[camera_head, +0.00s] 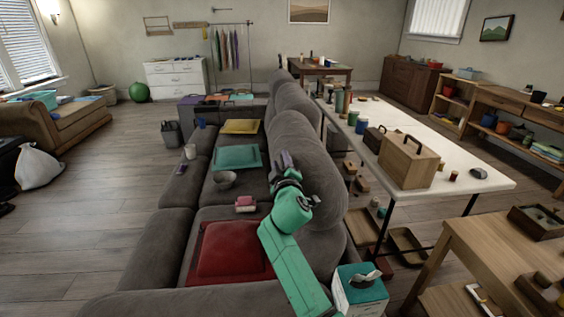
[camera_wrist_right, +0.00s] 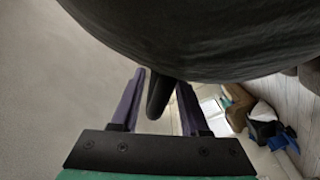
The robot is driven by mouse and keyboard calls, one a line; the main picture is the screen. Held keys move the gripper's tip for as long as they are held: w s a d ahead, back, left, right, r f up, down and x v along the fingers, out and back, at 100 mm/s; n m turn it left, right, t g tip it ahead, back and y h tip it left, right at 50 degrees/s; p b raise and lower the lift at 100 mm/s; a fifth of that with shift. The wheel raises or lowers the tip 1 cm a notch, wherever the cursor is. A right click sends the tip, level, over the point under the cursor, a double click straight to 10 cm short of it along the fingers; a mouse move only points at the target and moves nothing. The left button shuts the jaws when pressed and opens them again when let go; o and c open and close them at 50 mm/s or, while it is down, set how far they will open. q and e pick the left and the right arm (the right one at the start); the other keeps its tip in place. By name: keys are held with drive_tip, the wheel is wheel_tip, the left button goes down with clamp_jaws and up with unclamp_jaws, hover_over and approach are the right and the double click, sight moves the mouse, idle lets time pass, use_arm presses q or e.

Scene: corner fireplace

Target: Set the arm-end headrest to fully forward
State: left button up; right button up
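The grey sofa (camera_head: 155,250) runs away from me in the head view, with a row of rounded headrests along its back. The headrest (camera_head: 292,128) beside my right gripper (camera_head: 287,158) is bulky and dark grey; I cannot tell its exact tilt. In the right wrist view a large dark rounded cushion (camera_wrist_right: 200,35) fills the top. My right gripper (camera_wrist_right: 158,98) has its purple fingers apart, with a narrow dark tab (camera_wrist_right: 158,98) between them; gaps show on both sides. My green right arm partly hides the nearer sofa back. My left gripper is not in view.
A red cushion (camera_head: 228,250), a pink item (camera_head: 245,203), a grey bowl (camera_head: 224,179) and a teal cushion (camera_head: 237,157) lie on the seats. A white table (camera_head: 465,185) with a wooden box (camera_head: 408,160) stands behind the sofa. Floor (camera_head: 95,220) at left is mostly clear.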

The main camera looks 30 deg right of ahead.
drive_tip(key=b+v, duration=0.1)
drive_tip(key=v, duration=1.3)
drive_tip(key=shift+s+b, duration=0.3)
drive_tip(key=shift+b, duration=0.05)
drive_tip(key=shift+a, duration=0.1)
